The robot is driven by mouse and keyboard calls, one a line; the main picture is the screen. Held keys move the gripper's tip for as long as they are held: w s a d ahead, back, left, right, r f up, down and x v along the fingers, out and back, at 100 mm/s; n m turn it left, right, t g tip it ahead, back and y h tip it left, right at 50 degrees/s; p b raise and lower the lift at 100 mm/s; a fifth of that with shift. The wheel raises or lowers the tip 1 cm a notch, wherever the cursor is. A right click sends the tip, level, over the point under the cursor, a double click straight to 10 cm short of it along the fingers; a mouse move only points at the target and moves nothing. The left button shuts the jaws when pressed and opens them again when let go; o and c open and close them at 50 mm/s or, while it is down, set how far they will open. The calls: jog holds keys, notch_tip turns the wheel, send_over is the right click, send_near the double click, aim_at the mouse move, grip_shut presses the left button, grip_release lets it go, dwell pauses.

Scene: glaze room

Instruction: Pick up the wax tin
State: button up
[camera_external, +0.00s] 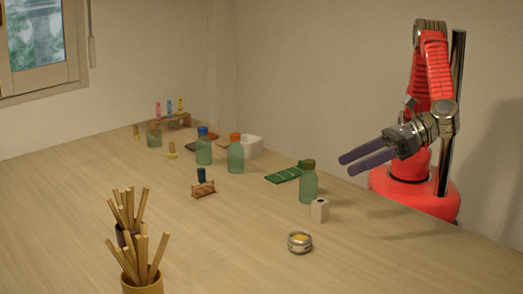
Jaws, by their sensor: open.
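The wax tin is most likely the small round silver tin (300,243) with a yellowish top, near the front right of the table. It stands upright with nothing touching it. My gripper (348,165) is at the right, raised above the table's right side, its two purple fingers pointing left. The fingers are apart and nothing is between them. The tin is below and in front of my gripper, well clear of it.
A small pale block with a dark hole (320,210) and a green bottle (308,182) stand behind the tin. A green tray (286,174), bottles with blue (204,150) and orange caps (236,156) are farther back. Stick-filled cups (143,284) stand front left. Table is clear around the tin.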

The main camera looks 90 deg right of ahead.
jog(key=s+a, duration=0.2)
send_near(307, 237)
jog(key=s+r, duration=0.2)
jog(key=s, duration=0.1)
jog(key=shift+s+d+n, duration=0.1)
jog(key=shift+d+n, duration=0.05)
jog(key=shift+n, duration=0.25)
jog(key=x, duration=0.8)
jog(key=shift+w+a+f, duration=0.1)
jog(key=shift+w+a, duration=0.1)
jog(key=shift+w, duration=0.05)
jog(key=x, duration=0.5)
jog(key=shift+a+f, duration=0.1)
